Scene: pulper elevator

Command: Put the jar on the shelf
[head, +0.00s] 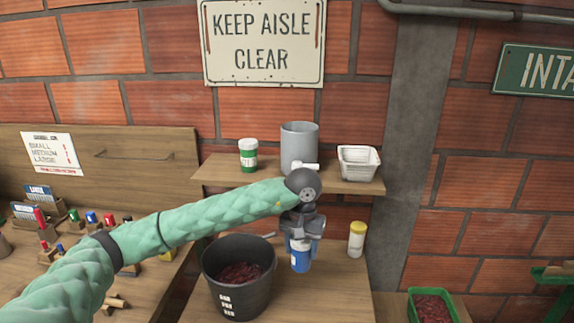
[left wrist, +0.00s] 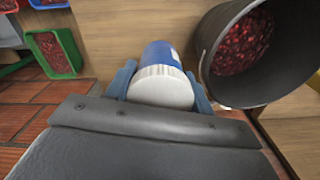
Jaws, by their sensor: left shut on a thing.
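A blue jar with a white ribbed lid (left wrist: 163,82) is between the fingers of my left gripper (left wrist: 163,90) in the left wrist view. In the head view the blue jar (head: 300,262) shows below my left gripper (head: 301,236), which is shut on it. The jar looks upright, at or just above the lower wooden table; I cannot tell whether it touches. The wooden shelf (head: 215,176) is on the brick wall above and behind it. On the shelf are a green-and-white jar (head: 248,156), a grey cylinder (head: 299,143) and a white basket (head: 358,162). My right gripper is not in view.
A black bucket of red beans (head: 237,297) stands just left of the jar. A yellow-lidded white jar (head: 356,240) stands to its right on the lower table. A green crate of red beans (head: 432,308) is at the lower right.

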